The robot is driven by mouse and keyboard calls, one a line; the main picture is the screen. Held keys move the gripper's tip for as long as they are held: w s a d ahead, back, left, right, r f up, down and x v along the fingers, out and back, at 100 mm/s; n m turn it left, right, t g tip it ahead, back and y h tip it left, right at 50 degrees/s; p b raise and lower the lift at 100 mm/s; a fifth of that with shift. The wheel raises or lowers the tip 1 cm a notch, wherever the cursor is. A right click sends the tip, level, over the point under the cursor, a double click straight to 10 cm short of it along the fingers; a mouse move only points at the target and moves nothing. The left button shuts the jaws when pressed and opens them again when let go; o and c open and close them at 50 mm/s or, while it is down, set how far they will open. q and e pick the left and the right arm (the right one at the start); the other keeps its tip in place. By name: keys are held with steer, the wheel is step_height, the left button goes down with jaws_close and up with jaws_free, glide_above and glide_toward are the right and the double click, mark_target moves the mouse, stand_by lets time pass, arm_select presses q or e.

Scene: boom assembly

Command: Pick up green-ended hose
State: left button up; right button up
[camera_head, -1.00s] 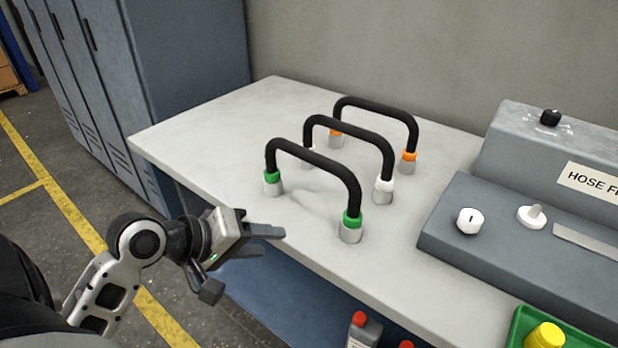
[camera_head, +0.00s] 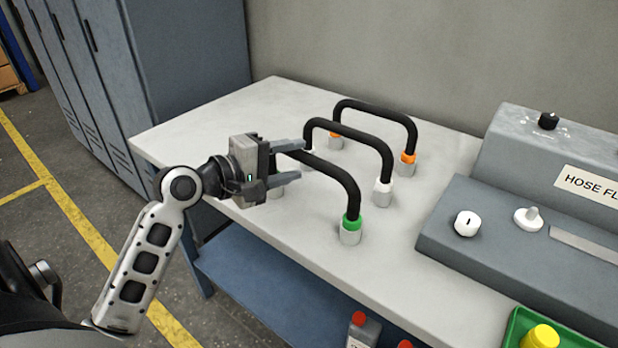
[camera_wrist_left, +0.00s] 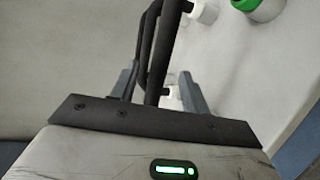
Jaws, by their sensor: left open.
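The green-ended hose (camera_head: 345,182) is a black arch standing on the table, the nearest of three. Its right green end (camera_head: 351,222) sits in a grey fitting; its left end is hidden behind my left gripper (camera_head: 298,162). That gripper is open at the hose's left part, its fingers pointing right. In the left wrist view, black tubing (camera_wrist_left: 163,50) shows between the spread fingers (camera_wrist_left: 158,88), and a green end (camera_wrist_left: 245,3) is at the top edge. I cannot tell whether the fingers touch the hose. My right gripper is not in view.
A white-ended hose (camera_head: 350,127) and an orange-ended hose (camera_head: 375,108) stand just behind. A grey control panel (camera_head: 500,235) is at the right. A green tray (camera_head: 517,325) is at the lower right. The table's (camera_head: 215,115) back left is clear.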

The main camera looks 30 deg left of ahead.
arm_select(q)
steer(key=x, duration=0.5)
steer(key=shift+w+p, duration=0.15)
steer(key=shift+p, duration=0.15)
steer(key=shift+r, duration=0.15)
jaws_close()
